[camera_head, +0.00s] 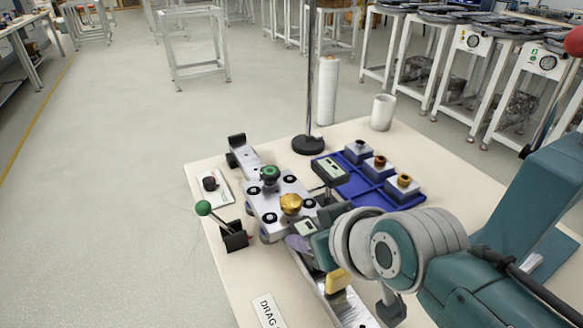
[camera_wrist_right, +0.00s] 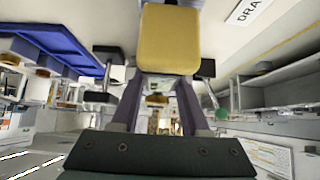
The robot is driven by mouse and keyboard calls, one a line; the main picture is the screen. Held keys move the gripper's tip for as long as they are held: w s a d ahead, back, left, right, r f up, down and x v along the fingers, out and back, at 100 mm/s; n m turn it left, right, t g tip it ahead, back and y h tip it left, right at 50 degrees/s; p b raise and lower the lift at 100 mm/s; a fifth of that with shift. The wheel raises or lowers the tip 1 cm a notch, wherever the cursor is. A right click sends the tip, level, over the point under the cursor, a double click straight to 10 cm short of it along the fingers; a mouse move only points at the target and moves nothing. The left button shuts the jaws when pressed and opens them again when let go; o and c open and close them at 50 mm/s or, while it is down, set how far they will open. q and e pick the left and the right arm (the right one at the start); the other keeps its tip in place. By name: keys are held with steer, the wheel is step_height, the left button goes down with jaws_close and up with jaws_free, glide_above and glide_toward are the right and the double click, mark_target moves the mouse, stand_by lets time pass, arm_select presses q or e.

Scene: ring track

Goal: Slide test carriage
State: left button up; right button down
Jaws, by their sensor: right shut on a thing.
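The test carriage (camera_head: 261,205) is a pale metal plate with black round fittings, a brass knob (camera_head: 291,204) and a green knob (camera_head: 270,173). It sits on a metal rail (camera_head: 348,307) running from upper left to lower right. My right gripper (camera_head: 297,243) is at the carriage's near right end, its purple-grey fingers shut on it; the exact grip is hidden. In the right wrist view, a yellow block (camera_wrist_right: 170,38) covers the fingertips. My left gripper is out of view.
A green-balled lever (camera_head: 204,208) stands left of the carriage. A blue tray (camera_head: 352,190) with several small parts lies to the right, near a black-based pole (camera_head: 309,145). A white cup (camera_head: 383,112) stands at the back. A "DRAG" label (camera_head: 268,311) lies at the front.

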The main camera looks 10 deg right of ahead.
steer(key=shift+c, duration=2)
jaws_free()
steer(key=shift+s+d+r+p, duration=0.1)
steer(key=shift+s+r+p, duration=0.1)
steer(key=shift+r+p, duration=0.1)
steer(key=p+v, duration=0.3)
steer(key=v, duration=0.5)
steer(key=shift+f+p, duration=0.1)
steer(key=shift+p, duration=0.25)
steer(key=shift+s+d+r, duration=0.2)
steer(key=shift+s+r, duration=0.25)
steer(key=shift+s, duration=0.05)
steer(key=s+d+r+m+g+h+p, duration=0.15)
steer(key=s+d+r, duration=0.25)
steer(key=s, duration=0.5)
steer(key=s+d+r+m+g+h+p, duration=0.1)
steer(key=s+d+r+g+p, duration=0.3)
steer(key=s, duration=0.5)
step_height(320, 180, up, 39)
steer(key=p, duration=3.6)
steer(key=shift+d+t, duration=0.35)
